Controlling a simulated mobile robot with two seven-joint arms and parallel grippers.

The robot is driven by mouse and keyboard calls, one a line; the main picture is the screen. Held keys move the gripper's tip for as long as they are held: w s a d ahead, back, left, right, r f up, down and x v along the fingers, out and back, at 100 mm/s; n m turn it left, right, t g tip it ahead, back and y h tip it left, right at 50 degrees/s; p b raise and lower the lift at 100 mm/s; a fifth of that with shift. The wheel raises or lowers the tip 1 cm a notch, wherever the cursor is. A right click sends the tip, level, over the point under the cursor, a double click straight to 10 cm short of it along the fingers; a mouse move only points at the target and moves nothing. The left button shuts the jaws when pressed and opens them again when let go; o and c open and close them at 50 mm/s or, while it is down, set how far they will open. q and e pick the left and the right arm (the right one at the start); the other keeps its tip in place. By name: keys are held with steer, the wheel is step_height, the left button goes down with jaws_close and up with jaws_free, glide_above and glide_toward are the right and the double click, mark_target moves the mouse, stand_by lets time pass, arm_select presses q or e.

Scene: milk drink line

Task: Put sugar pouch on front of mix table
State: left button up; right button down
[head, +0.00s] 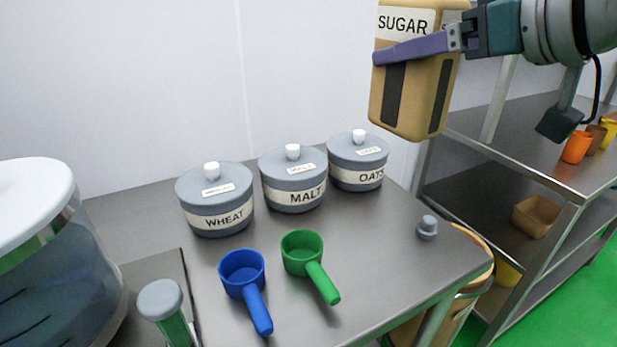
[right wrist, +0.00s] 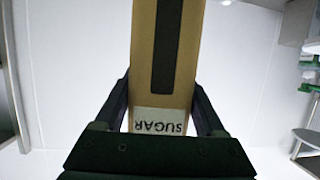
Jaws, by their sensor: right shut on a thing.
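The sugar pouch (head: 418,92) is a tan block with dark stripes and a white SUGAR label. My right gripper (head: 416,50) is shut on it and holds it in the air, above and behind the right back part of the mix table (head: 375,245) in the head view. In the right wrist view the sugar pouch (right wrist: 185,60) sits between the two fingers of the right gripper (right wrist: 160,105), its label upside down. The table is grey metal, and the front part of its top is bare on the right. My left gripper is not in view.
Lidded canisters for wheat (head: 222,218), malt (head: 293,192) and oats (head: 356,172) line the table's back. A blue scoop (head: 243,275) and a green scoop (head: 302,252) lie in front. A grey knob (head: 427,228) stands near the right edge. A shelf rack (head: 510,160) stands right.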

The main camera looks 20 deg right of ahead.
mark_target(412, 85)
steer(key=shift+m+h, duration=0.5)
steer(key=shift+h, duration=0.1)
steer(key=f+b, duration=0.1)
steer(key=w+f+b, duration=0.1)
steer(key=d+f+b, duration=0.1)
steer(key=f, duration=0.1)
steer(key=shift+w+d+f, duration=0.1)
steer(key=shift+w, duration=0.05)
steer(key=shift+f, duration=0.3)
arm_select(q)
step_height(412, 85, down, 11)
steer(key=b, duration=0.5)
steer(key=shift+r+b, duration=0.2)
steer(key=shift+b, duration=0.1)
arm_select(e)
steer(key=shift+f, duration=9.65)
steer(key=shift+f, duration=0.25)
jaws_free()
steer(key=shift+d+r, duration=0.1)
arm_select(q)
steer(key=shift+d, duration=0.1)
arm_select(e)
steer(key=shift+r, duration=0.1)
